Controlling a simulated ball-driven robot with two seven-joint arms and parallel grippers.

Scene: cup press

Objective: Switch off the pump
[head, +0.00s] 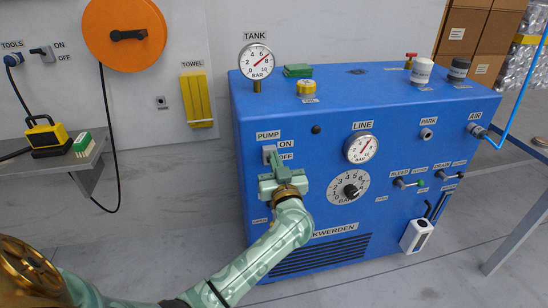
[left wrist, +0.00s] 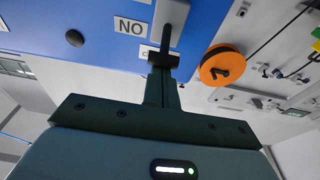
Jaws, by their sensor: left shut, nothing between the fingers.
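The pump switch (head: 268,152) is a small grey plate on the front of the blue machine (head: 350,235), under the label PUMP, with ON above and OFF below on its right. In the left wrist view, turned upside down, the grey switch plate (left wrist: 172,18) shows at the top beside the ON label. My left gripper (head: 272,160) is shut and empty, its tips right at the switch's lower part. My right gripper is not in view.
The LINE gauge (head: 361,147) and a numbered BAR dial (head: 348,187) sit right of the switch. The TANK gauge (head: 256,61) stands on top. An orange reel (head: 124,33) and yellow towel (head: 197,98) hang left. Floor between them and the machine is clear.

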